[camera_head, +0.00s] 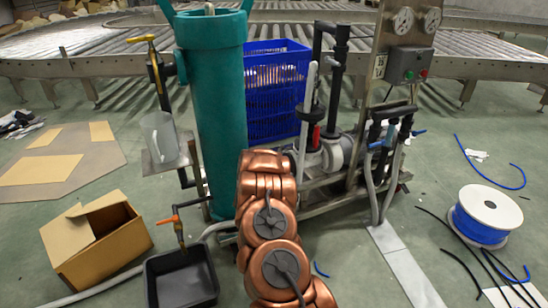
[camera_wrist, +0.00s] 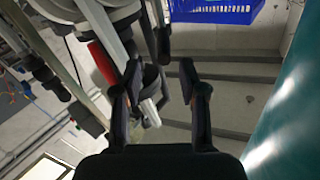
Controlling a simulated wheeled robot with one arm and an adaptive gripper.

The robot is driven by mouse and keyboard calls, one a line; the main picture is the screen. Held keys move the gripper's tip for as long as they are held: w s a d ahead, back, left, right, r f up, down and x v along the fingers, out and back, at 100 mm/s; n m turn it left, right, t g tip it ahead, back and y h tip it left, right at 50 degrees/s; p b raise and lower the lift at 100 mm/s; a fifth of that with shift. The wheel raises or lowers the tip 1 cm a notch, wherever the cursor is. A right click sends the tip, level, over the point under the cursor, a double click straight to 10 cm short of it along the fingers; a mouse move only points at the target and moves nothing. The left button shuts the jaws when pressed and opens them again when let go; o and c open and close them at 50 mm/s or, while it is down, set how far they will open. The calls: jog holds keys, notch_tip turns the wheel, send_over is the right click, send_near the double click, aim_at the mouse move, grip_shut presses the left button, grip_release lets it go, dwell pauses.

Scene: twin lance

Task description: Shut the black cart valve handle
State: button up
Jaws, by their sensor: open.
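The pump cart (camera_head: 340,185) stands at centre right in the head view, with black pipes (camera_head: 340,75) rising from it. A red handle (camera_head: 316,137) sits low on the piping; it also shows in the wrist view (camera_wrist: 102,64), left of my fingers. A small blue handle (camera_head: 378,144) is on the right piping. I cannot make out for certain which dark part is the black valve handle. My gripper (camera_wrist: 159,82) is open in the wrist view, its fingertips close to the cart's dark fittings. Nothing is clearly held.
A tall teal cylinder (camera_head: 212,110) stands close left of the cart and at the right of the wrist view. A blue crate (camera_head: 275,105) is behind. A cardboard box (camera_head: 95,240), a black tub (camera_head: 180,278) and a cable spool (camera_head: 487,210) stand on the floor.

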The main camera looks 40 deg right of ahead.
aim_at(279, 150)
jog(key=shift+w+f+b+x, duration=0.15)
jog(key=shift+b+x, duration=0.35)
jog(key=shift+x, duration=0.85)
jog(key=shift+w+f+b+x, duration=0.1)
jog(key=shift+b+x, duration=0.45)
jog(key=shift+x, duration=0.8)
jog(key=shift+w+f+b+x, duration=0.15)
jog(key=shift+b+x, duration=0.35)
jog(key=shift+x, duration=0.85)
jog(key=shift+s+a, duration=0.1)
jog(key=shift+a, duration=0.05)
grip_shut()
